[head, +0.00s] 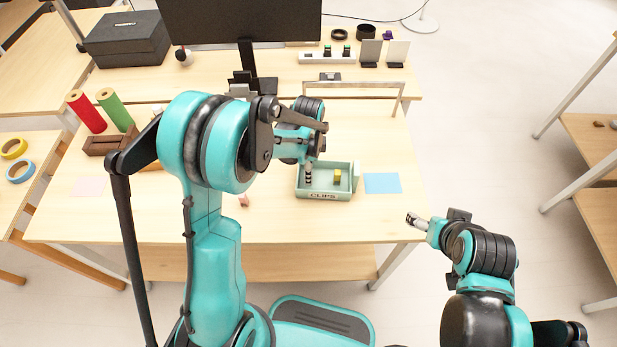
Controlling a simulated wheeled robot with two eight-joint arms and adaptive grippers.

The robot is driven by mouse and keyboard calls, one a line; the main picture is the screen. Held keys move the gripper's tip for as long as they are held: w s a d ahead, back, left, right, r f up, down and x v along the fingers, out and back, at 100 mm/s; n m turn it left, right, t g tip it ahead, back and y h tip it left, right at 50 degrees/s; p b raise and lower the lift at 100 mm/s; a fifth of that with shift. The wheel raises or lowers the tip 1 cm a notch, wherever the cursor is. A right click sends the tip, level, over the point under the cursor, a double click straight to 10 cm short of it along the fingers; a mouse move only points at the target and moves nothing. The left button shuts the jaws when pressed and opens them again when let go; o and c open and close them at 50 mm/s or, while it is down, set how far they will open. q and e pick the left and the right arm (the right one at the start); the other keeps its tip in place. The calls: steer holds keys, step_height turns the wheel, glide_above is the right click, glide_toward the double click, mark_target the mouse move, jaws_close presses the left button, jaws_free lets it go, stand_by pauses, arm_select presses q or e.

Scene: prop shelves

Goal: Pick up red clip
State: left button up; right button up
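A small reddish piece (243,200), which looks like the red clip, lies on the table left of the tray, close to my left arm's outline. The green tray (323,195) labelled CLIPS holds a small yellow clip (338,175). My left gripper (308,174) points down over the left part of the tray, left of the yellow clip. Its fingers are small and partly hidden by the arm, so their opening and any held thing cannot be made out. My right gripper (411,219) is off the table's right front edge, away from the tray, with nothing visible in it.
A blue sheet (382,183) lies right of the tray and a pink sheet (88,187) at the left. A monitor (240,20) stands behind. The table's front right is clear.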

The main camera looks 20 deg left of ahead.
arm_select(q)
steer(key=shift+f, duration=0.75)
steer(key=shift+r, duration=0.1)
jaws_close()
